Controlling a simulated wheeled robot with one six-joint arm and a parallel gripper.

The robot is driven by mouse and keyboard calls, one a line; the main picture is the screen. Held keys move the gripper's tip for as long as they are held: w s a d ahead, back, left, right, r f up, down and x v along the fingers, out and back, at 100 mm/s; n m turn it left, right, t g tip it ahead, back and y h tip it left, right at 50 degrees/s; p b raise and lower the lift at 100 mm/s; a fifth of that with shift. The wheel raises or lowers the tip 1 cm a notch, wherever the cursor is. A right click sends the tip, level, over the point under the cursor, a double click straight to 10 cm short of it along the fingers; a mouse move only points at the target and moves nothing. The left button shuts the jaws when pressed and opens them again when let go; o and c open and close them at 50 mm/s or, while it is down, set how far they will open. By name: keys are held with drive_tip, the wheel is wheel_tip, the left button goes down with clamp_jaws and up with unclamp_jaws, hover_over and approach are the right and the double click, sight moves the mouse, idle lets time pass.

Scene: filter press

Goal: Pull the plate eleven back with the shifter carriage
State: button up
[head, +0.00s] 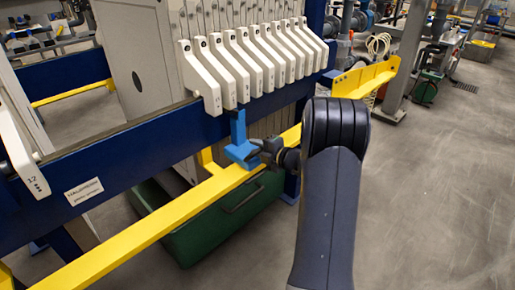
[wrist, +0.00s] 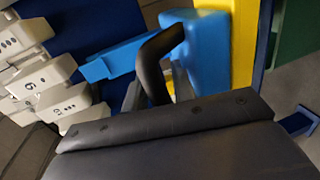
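The blue shifter carriage (head: 241,150) sits by the yellow rail below the front end of the plate pack, and its blue body fills the upper middle of the wrist view (wrist: 208,50). A dark bent bar, seemingly its handle (wrist: 160,52), stands out from it towards my gripper. My gripper (head: 270,149) is at this bar; its fingertips are mostly hidden, so I cannot tell whether they are closed on it. The nearest pack plate, presumably plate eleven, has a white handle (head: 198,78) just above the carriage; its number is not readable here.
A separate white plate handle marked 12 (head: 33,177) stands at the far left, with a gap before the pack. The blue beam (head: 130,150) and yellow rail (head: 150,228) run along the press. A green bin (head: 205,232) lies below.

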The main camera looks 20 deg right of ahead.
clamp_jaws()
drive_tip(key=shift+a, duration=0.1)
idle(0.3)
